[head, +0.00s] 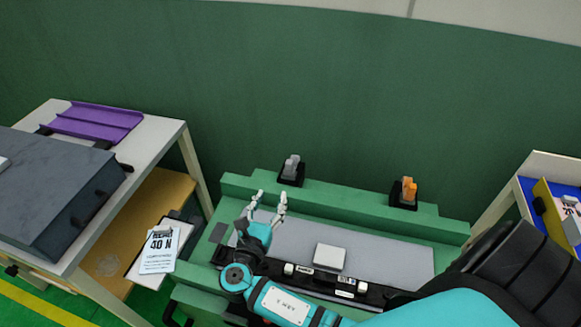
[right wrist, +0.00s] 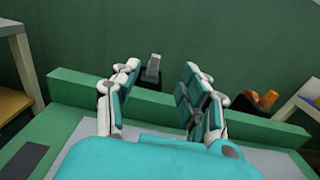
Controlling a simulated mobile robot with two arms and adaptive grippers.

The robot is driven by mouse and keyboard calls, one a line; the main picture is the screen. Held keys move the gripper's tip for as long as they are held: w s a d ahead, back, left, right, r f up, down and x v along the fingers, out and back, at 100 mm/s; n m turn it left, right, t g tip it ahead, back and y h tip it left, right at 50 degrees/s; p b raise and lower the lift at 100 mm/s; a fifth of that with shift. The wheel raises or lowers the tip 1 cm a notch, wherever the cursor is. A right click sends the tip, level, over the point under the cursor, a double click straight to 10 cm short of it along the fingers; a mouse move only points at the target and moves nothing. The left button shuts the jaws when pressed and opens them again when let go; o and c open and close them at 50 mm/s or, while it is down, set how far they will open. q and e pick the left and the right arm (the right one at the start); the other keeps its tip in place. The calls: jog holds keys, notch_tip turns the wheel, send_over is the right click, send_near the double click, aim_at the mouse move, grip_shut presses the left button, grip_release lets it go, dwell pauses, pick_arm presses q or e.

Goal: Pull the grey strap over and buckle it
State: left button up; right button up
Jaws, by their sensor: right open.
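A small grey upright piece (head: 292,165) stands in a black holder on the back ledge of the green bench (head: 340,195); I cannot tell whether it is the grey strap's end. It also shows in the right wrist view (right wrist: 153,66), framed between the fingers. An orange piece (head: 409,189) stands in a similar black holder to the right. My right gripper (head: 270,200) is open and empty over the left part of the bench, in front of the grey piece and apart from it. No buckle can be made out clearly. My left gripper is not in view.
A pale block (head: 330,257) lies on the bench's grey panel (head: 385,262). A black bar with white parts (head: 345,284) runs along the front. At left are a table with a purple tray (head: 95,122) and a dark grey case (head: 50,185).

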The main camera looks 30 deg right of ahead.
aim_at(288, 166)
jog(key=f+x, duration=0.1)
jog(key=x, duration=0.5)
jog(key=f+b+x, duration=0.1)
jog(key=x, duration=0.4)
jog(key=f+x, duration=0.1)
jog(key=x, duration=0.5)
jog(key=shift+w+d+f+b, duration=0.25)
jog(key=shift+w+f+b, duration=0.05)
jog(key=shift+b, duration=0.1)
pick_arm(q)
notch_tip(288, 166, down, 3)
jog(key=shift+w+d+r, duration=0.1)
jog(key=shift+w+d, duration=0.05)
pick_arm(e)
grip_shut()
